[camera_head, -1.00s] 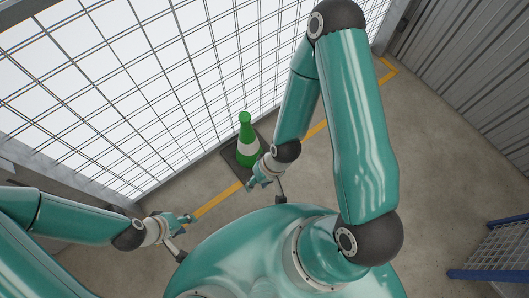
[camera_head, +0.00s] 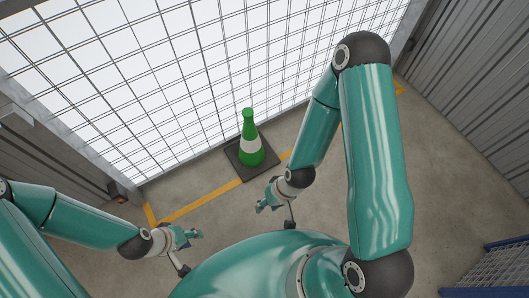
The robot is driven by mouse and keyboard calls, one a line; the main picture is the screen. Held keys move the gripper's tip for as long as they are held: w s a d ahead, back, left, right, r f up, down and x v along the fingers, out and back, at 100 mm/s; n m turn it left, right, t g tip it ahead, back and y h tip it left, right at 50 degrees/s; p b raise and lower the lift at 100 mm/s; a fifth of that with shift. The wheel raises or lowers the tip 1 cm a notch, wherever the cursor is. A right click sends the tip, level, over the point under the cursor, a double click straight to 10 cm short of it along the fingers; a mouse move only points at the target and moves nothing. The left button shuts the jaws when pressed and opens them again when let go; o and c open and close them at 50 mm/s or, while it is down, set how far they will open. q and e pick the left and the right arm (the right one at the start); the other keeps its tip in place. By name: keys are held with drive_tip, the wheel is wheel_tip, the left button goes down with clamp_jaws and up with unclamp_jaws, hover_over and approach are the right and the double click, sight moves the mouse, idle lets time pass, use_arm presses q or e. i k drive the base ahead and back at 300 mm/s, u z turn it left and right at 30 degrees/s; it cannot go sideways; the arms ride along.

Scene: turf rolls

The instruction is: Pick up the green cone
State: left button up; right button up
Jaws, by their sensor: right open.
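The wire mesh fence (camera_head: 190,70) runs behind the cone. A yellow floor line (camera_head: 200,201) passes by the cone's base. A corrugated wall (camera_head: 480,90) is at right, and a blue-framed mesh item (camera_head: 490,268) is at lower right. The grey floor (camera_head: 330,205) around the cone is clear.

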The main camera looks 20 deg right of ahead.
sight(252, 155)
drive_tip(key=u, duration=0.15)
drive_tip(key=i, duration=0.9)
drive_tip(key=z, duration=0.2)
drive_tip(key=k, duration=0.75)
drive_tip(key=u, duration=0.2)
drive_tip(key=i, duration=0.75)
drive_tip(key=z, duration=0.05)
